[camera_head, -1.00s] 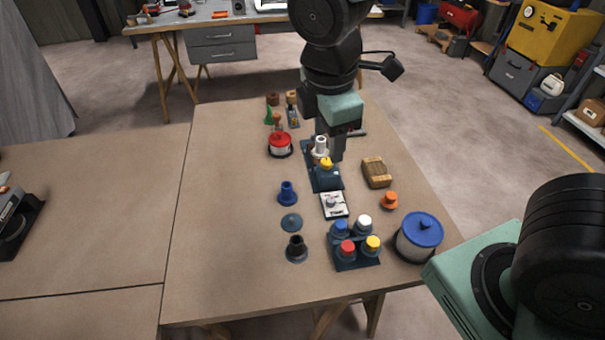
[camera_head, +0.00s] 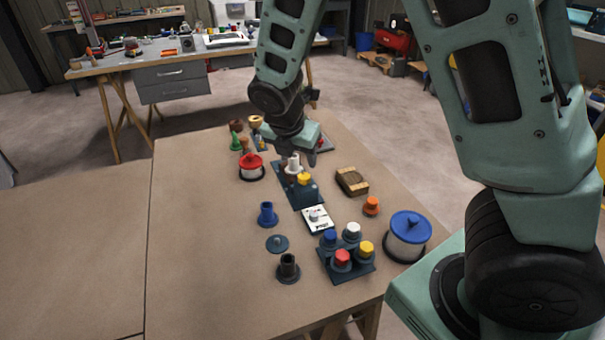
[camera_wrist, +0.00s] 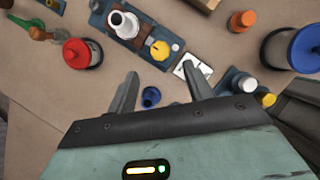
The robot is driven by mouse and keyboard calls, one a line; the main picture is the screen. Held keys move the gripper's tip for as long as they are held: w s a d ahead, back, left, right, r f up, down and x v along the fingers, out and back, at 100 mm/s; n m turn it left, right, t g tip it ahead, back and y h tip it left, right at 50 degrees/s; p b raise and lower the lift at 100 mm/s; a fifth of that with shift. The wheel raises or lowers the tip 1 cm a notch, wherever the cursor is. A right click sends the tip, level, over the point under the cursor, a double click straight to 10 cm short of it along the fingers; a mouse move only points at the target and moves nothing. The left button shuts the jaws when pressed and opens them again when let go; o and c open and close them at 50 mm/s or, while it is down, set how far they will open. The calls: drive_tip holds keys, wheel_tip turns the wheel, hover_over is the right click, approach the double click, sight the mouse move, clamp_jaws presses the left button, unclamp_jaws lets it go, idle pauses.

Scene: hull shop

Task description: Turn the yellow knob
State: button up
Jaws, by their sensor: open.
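The yellow knob (camera_head: 304,180) sits on a dark blue panel (camera_head: 309,199) in the middle of the table, near a taller white-topped knob (camera_head: 293,163). In the wrist view, the yellow knob (camera_wrist: 160,50) is round with a small mark on its face, on the blue panel (camera_wrist: 181,63) beside the white-topped knob (camera_wrist: 122,24). My gripper (camera_wrist: 162,72) is open, with nothing between its fingers. The knob shows just beyond the gap between the fingertips, apart from them. In the head view, my wrist hides the fingertips behind the panel's far end.
A white card with a small knob (camera_head: 317,219) lies just in front of the panel. A red-lidded pot (camera_head: 251,167) stands left, a wooden block (camera_head: 352,181) right. Nearer are a blue cup (camera_head: 267,214), a rack of coloured caps (camera_head: 346,268) and a blue-lidded pot (camera_head: 407,235). The table's left side is clear.

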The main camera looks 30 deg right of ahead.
sight(304, 176)
drive_tip(key=x, duration=0.8)
drive_tip(key=c, duration=0.9)
